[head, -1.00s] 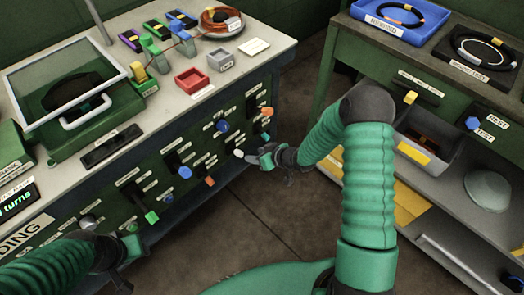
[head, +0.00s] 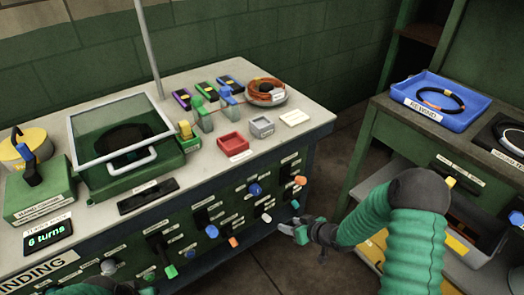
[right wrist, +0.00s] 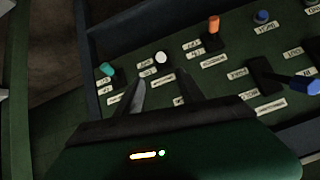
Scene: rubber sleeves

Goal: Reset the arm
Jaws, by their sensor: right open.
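My right gripper (head: 290,231) is in front of the lower right part of the bench's control panel. In the right wrist view its two fingers (right wrist: 162,90) are spread with nothing between them. A white knob (right wrist: 161,58) and a teal knob (right wrist: 107,68) show beyond the fingertips, and I see no contact. My right arm (head: 405,230) is bent, its elbow at the right of the head view. Only a dark bit of my left arm's end (head: 105,288) shows at the bottom edge; its fingers cannot be made out.
The panel carries an orange knob (head: 300,180), a blue knob (head: 211,231) and a green lever (head: 170,271). On the bench stand a glass-lidded box (head: 125,143), a red bin (head: 233,145) and a copper coil (head: 266,90). A blue tray (head: 440,98) sits on the right-hand cabinet.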

